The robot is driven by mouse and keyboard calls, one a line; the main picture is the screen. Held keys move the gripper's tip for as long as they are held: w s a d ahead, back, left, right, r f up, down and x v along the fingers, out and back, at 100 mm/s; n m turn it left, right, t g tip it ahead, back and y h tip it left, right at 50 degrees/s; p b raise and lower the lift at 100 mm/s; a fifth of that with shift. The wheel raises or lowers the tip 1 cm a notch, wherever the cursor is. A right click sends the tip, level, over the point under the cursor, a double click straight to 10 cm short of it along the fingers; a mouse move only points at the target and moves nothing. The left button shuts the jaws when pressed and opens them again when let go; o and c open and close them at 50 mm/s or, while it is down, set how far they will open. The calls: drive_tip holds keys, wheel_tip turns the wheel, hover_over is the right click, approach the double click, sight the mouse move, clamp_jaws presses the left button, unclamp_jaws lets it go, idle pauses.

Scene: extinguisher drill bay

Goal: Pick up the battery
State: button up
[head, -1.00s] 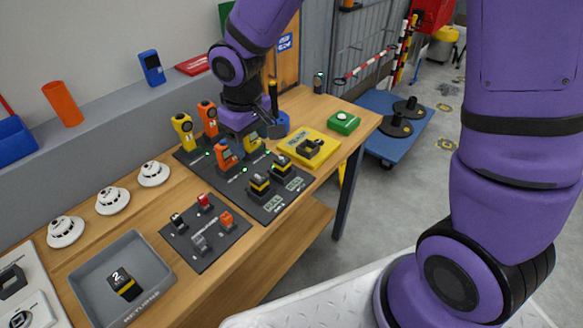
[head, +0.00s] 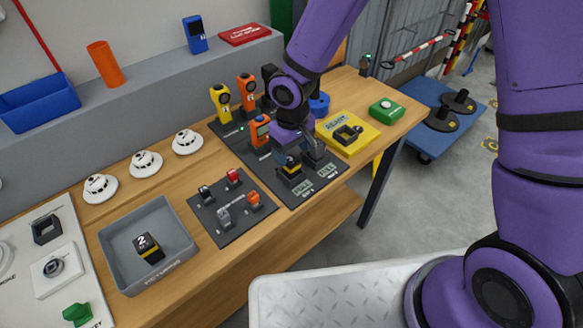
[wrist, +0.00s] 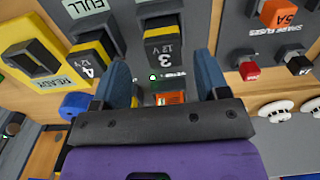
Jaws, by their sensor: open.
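Battery 3 (wrist: 163,50), black with a yellow band, stands in a charger slot; it also shows in the head view (head: 290,164). Battery 4 (wrist: 90,58) stands in the neighbouring slot, beside a "FULL" label; in the head view my gripper largely hides it. My gripper (wrist: 162,82) is open and empty. It is low over the charger board (head: 298,200), its blue fingers spread to either side of battery 3 in the wrist picture. I cannot tell whether they reach around it. Battery 2 (head: 148,247) lies in the grey returns tray (head: 186,220).
A yellow "READY" plate (head: 352,145) with a dark holder is on the bench to the right, near a green button box (head: 386,111). A fuse board (head: 222,232) lies left of the charger. Yellow and orange handheld devices (head: 220,100) stand behind.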

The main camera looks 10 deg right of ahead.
sight(291, 160)
drive_tip(key=shift+s+a+f, duration=0.15)
drive_tip(key=shift+f, duration=1.8)
drive_tip(key=shift+c, duration=0.2)
drive_tip(key=c, duration=1.1)
drive_tip(key=shift+r, duration=0.1)
drive_tip(key=shift+c, duration=0.2)
